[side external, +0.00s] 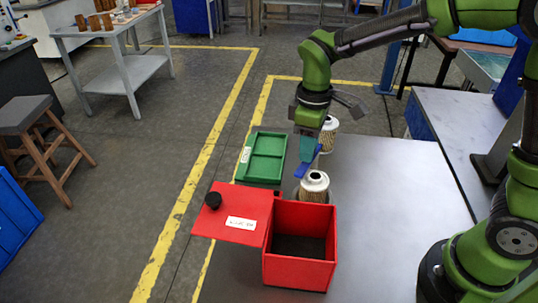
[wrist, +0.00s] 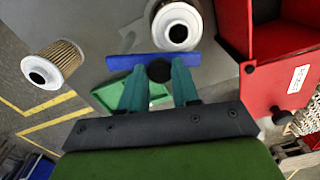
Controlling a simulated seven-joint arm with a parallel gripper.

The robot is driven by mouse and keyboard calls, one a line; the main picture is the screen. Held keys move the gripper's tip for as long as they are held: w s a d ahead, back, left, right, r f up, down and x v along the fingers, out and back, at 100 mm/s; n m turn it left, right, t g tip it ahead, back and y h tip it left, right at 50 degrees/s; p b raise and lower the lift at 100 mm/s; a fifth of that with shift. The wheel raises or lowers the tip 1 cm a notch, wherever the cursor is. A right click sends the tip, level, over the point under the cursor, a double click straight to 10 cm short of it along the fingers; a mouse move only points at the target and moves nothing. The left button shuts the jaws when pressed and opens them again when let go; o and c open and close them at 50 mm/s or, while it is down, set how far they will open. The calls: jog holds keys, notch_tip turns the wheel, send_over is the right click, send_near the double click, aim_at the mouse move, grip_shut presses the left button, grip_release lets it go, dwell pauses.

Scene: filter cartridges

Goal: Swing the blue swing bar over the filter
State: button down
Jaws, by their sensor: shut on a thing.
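The blue swing bar (side external: 306,163) also shows in the wrist view (wrist: 120,64), lying crosswise at my fingertips. My gripper (side external: 310,150) points down, its teal fingers shut on the bar's dark round knob (wrist: 159,71). A filter (side external: 314,187) with a white top and a dark centre hole stands close beside the bar, toward the red box. In the wrist view this filter (wrist: 177,24) is just beyond the bar, whose edge meets its outline; I cannot tell if they touch. The bar does not cross the filter's top. The bar's pivot is not clear. A second, pleated filter (side external: 329,133) stands behind my gripper.
An open red box (side external: 300,268) stands at the table's front, its lid (side external: 225,228) with a black knob swung out left. A green tray (side external: 257,134) lies left of my gripper. The grey table (side external: 395,185) is clear to the right.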

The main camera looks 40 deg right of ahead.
jog(key=shift+w+d+m, duration=0.1)
jog(key=shift+w+m, duration=0.75)
jog(key=shift+m, duration=0.95)
jog(key=shift+w+a+m, duration=0.1)
jog(key=shift+w+m, duration=0.75)
jog(key=shift+m, duration=0.95)
jog(key=shift+w+d+m, duration=0.1)
jog(key=shift+w+m, duration=0.75)
jog(key=shift+m, duration=0.95)
jog(key=c, duration=0.8)
grip_release()
jog(key=shift+r, duration=0.1)
notch_tip(320, 180, up, 17)
